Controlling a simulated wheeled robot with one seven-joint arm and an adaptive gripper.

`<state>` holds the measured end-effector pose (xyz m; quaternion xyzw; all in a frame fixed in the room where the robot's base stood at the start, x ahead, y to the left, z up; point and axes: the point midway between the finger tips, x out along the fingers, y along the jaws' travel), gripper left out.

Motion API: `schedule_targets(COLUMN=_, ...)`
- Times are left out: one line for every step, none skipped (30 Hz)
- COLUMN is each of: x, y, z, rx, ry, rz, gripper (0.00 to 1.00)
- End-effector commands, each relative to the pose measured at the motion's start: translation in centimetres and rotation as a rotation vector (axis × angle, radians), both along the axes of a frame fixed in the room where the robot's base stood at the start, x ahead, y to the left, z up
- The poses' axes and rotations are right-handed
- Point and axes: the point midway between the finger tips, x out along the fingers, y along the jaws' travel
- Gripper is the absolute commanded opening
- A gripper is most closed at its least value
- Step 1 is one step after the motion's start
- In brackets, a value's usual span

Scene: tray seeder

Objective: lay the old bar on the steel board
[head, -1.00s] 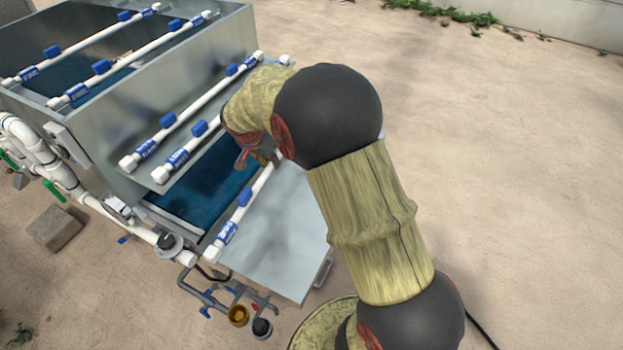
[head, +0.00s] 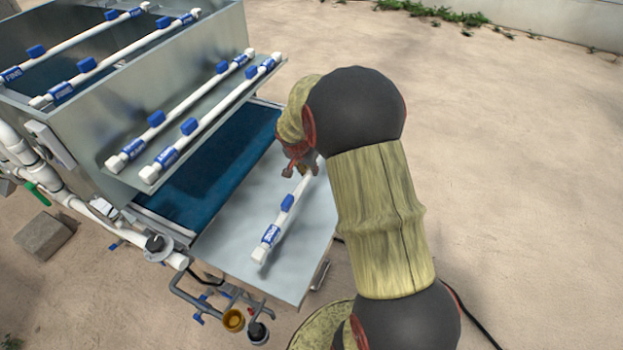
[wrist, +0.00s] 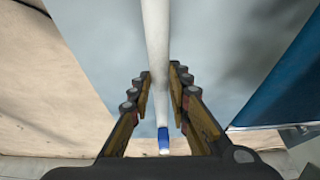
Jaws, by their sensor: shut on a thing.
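The old bar, a white tube with blue fittings (head: 287,203), is in my gripper (head: 303,165). It lies slantwise over the steel board (head: 225,250), its near end above the board's front part. My arm hides its far end. In the wrist view the white bar (wrist: 156,50) runs between the two fingers of my gripper (wrist: 160,76), with the bare board (wrist: 215,50) behind it. The fingers are closed about the bar. I cannot tell whether the bar touches the board or hangs just above it.
A blue belt (head: 215,170) runs along the board's left side. Two similar bars lie on the metal ledge (head: 150,175) beyond it, and more lie across the hopper (head: 235,30). Pipes and valves (head: 235,318) stick out below the board's front edge.

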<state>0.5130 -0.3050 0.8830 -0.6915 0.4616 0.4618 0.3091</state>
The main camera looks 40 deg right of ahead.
Motion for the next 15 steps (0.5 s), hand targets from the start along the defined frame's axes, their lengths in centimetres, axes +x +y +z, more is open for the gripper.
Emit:
schedule_targets(x=-0.1, y=-0.2, z=-0.2, rx=-0.001, ry=0.0, rz=0.0, gripper=0.0)
schedule_targets(x=-0.2, y=-0.3, z=-0.4, rx=0.0, ry=0.0, rz=0.0, gripper=0.0)
schedule_targets(x=-0.3, y=-0.5, z=-0.7, rx=0.0, ry=0.001, rz=0.0, gripper=0.0)
schedule_targets(x=-0.5, y=-0.7, z=-1.0, rx=0.001, ry=0.001, rz=0.0, gripper=0.0)
schedule_targets(x=-0.5, y=-0.7, z=-1.5, rx=0.0, ry=0.002, rz=0.0, gripper=0.0)
schedule_targets(x=-0.5, y=-0.6, z=-2.2, rx=0.001, ry=0.002, rz=0.001, gripper=0.0)
schedule_targets(x=-0.5, y=-0.6, z=-2.8, rx=0.001, ry=0.002, rz=0.001, gripper=0.0)
schedule_targets(x=-0.4, y=-0.6, z=-3.2, rx=0.002, ry=0.001, rz=0.001, gripper=0.0)
schedule_targets(x=-0.4, y=-0.6, z=-3.7, rx=0.001, ry=0.001, rz=0.002, gripper=0.0)
schedule_targets(x=-0.4, y=-0.6, z=-3.9, rx=0.001, ry=0.001, rz=0.002, gripper=0.0)
schedule_targets(x=-0.4, y=-0.6, z=-4.0, rx=0.0, ry=0.001, rz=0.002, gripper=0.0)
schedule_targets(x=-0.4, y=-0.6, z=-4.0, rx=0.0, ry=-0.001, rz=0.001, gripper=0.0)
schedule_targets(x=-0.4, y=-0.7, z=-4.0, rx=-0.001, ry=-0.001, rz=0.001, gripper=0.0)
schedule_targets(x=-0.4, y=-0.7, z=-3.9, rx=-0.001, ry=-0.001, rz=0.0, gripper=0.0)
schedule_targets(x=-0.4, y=-0.6, z=-3.9, rx=-0.001, ry=-0.001, rz=0.0, gripper=0.0)
